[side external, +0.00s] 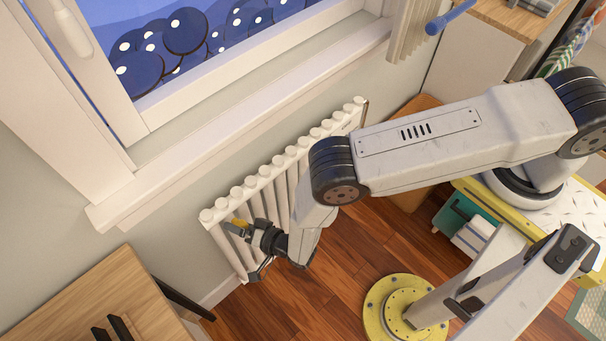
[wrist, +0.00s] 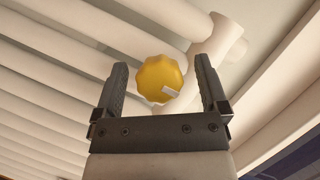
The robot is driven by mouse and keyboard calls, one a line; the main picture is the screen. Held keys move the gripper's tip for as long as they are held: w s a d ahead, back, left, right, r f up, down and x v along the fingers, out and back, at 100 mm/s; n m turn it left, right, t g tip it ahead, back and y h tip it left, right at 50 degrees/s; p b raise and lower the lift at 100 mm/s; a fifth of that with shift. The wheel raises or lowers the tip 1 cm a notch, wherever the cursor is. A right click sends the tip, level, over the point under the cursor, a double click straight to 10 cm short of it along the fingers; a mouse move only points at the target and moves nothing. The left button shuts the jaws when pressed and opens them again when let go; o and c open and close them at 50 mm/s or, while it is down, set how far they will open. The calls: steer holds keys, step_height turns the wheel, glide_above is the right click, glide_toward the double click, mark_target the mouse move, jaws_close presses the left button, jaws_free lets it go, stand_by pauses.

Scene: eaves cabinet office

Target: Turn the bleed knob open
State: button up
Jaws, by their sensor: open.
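The bleed knob (wrist: 157,77) is yellow, round and scalloped, with a small pale mark at its lower right. It sits by the end of a white radiator tube in the wrist view. In the side external view the knob (side external: 239,223) is a small yellow patch at the near top end of the radiator (side external: 283,187). My gripper (wrist: 161,82) is open, with one dark finger on each side of the knob and visible gaps to it. In the side external view my gripper (side external: 243,246) is beside the radiator's near end. How deep the fingers reach around the knob is unclear.
The radiator stands along the wall under a window sill (side external: 245,105). A wooden desk (side external: 85,300) with dark items is at the lower left. A yellow round floor base (side external: 385,310) is at the lower middle. Wooden floor lies open between them.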

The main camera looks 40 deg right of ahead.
jaws_close()
